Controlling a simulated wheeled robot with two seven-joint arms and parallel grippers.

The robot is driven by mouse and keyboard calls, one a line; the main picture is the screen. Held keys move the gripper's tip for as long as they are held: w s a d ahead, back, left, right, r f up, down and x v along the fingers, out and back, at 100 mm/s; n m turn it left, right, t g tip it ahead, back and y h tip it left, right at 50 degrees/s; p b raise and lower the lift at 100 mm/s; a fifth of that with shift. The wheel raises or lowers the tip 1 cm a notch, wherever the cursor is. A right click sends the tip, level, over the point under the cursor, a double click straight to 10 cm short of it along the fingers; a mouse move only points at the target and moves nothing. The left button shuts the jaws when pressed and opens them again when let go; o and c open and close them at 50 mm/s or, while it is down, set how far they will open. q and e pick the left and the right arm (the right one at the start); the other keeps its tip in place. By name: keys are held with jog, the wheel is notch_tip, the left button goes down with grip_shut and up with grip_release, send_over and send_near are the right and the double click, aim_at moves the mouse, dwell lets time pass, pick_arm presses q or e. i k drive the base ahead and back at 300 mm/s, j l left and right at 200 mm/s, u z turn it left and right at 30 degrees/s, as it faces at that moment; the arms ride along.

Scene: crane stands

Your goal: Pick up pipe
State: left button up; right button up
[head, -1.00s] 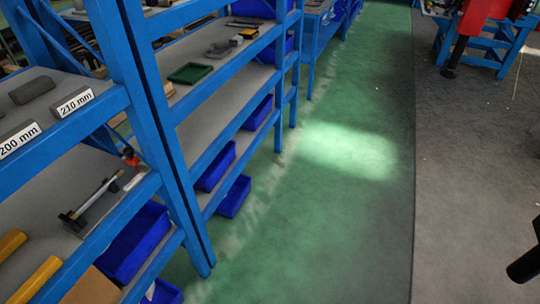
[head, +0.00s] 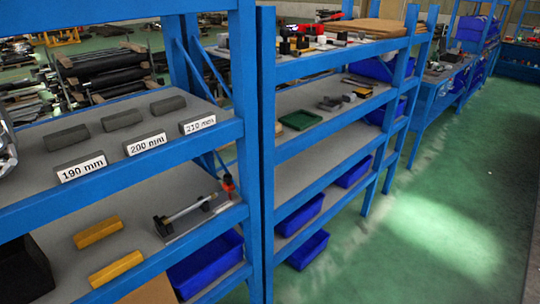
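No object is clearly marked as the pipe. A thin pale rod (head: 190,210), possibly a pipe, lies on the lower level of the near blue shelf, with a dark end piece at its left and an orange-red part near its right end. Long dark cylinders (head: 108,72) lie stacked on a rack in the background beyond the shelf. Neither of my grippers can be made out in the head view.
The near blue shelf (head: 200,155) holds grey blocks (head: 65,138) with size labels and yellow bars (head: 98,232). A blue bin (head: 205,265) is below. Another blue rack (head: 340,165) stands to the right. The green floor (head: 440,225) at right is clear.

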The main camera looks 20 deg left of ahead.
aim_at(212, 196)
jog(key=k+j+u, duration=0.15)
jog(key=u, duration=1.1)
